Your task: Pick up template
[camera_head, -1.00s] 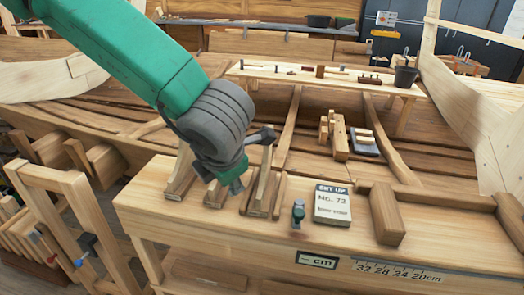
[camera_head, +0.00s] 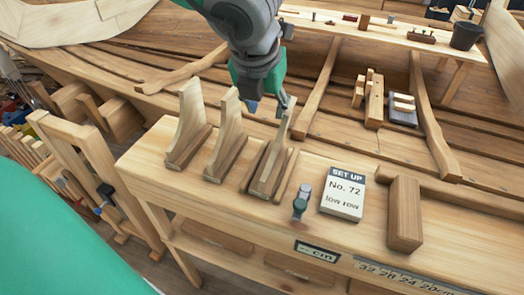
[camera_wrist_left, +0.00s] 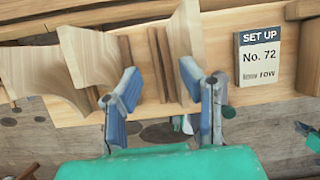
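Three upright wooden templates with curved edges stand in a row on the pale bench: the left one (camera_head: 188,122), the middle one (camera_head: 226,130) and the right one (camera_head: 272,155). My left gripper (camera_head: 270,106) is open and empty, pointing down just above the right template's top. In the left wrist view its two blue-grey fingers (camera_wrist_left: 160,78) are spread apart, with the right template (camera_wrist_left: 186,35) beyond them, towards the right finger. The middle template (camera_wrist_left: 88,50) lies left of them. Contact with the right template is not clear. My right gripper is not recognisable in view.
A "SET UP No. 72 low row" card (camera_head: 344,193), a small green-and-grey tool (camera_head: 301,203) and a wooden block (camera_head: 405,213) sit right of the templates on the bench (camera_head: 150,165). The plank hull (camera_head: 130,65) lies behind.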

